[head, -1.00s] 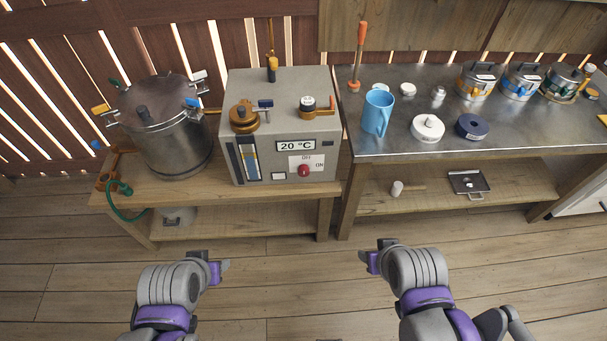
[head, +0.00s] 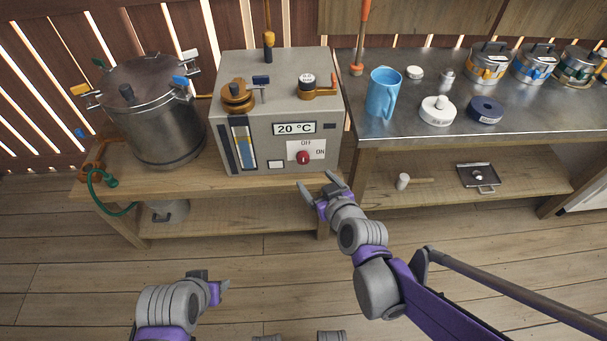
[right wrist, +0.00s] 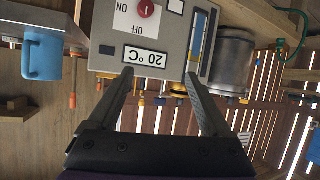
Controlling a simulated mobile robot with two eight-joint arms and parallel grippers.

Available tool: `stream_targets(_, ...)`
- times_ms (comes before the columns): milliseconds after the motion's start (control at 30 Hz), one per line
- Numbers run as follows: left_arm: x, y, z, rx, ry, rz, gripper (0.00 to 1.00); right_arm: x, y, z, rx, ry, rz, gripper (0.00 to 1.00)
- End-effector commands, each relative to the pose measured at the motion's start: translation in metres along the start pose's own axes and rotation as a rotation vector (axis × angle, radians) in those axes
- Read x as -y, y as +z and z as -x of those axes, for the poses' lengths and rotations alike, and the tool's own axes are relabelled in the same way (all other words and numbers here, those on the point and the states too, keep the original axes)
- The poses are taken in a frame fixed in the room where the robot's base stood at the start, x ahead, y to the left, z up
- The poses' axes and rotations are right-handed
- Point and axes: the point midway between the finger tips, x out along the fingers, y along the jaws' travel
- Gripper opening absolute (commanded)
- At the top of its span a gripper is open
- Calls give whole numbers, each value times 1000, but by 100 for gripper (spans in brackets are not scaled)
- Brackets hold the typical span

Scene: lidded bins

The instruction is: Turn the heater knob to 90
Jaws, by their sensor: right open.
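The heater is a grey box (head: 272,108) on a wooden bench, and its display (head: 294,128) reads 20 °C. A red knob (head: 303,158) sits on its front beside a white OFF/ON plate. In the right wrist view the display (right wrist: 146,56) and red knob (right wrist: 147,9) appear upside down beyond the open fingers (right wrist: 159,73). My left gripper (head: 212,284) hangs low over the floor; its jaw opening is unclear.
A metal pot (head: 151,108) with clamps stands left of the heater, with a green hose (head: 104,190) below it. A steel table on the right holds a blue mug (head: 382,93), lidded pots and small round items. The floor in front is clear.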

Motion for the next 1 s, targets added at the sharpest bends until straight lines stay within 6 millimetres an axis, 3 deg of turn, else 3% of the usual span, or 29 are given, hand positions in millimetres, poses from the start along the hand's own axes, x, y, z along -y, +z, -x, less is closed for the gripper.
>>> stream_targets(33,0,10,-22,8,0,0,50,5,16,-29,-56,10,16,83)
stream_targets(100,0,18,-41,15,0,0,50,7,25,-59,-140,45,41,83)
stream_targets(200,0,28,-68,25,0,0,50,7,47,-97,-238,114,69,83)
stream_targets(333,0,38,-98,36,0,0,50,5,82,-134,-322,222,94,83)
stream_targets(500,0,44,-119,42,0,0,50,1,116,-157,-365,329,111,83)
stream_targets(600,0,45,-122,43,0,0,50,-1,124,-161,-372,359,115,83)
stream_targets(767,0,45,-122,43,0,0,50,-6,120,-171,-374,369,118,83)
stream_targets(1000,0,46,-126,44,0,0,50,-21,103,-210,-373,368,119,83)
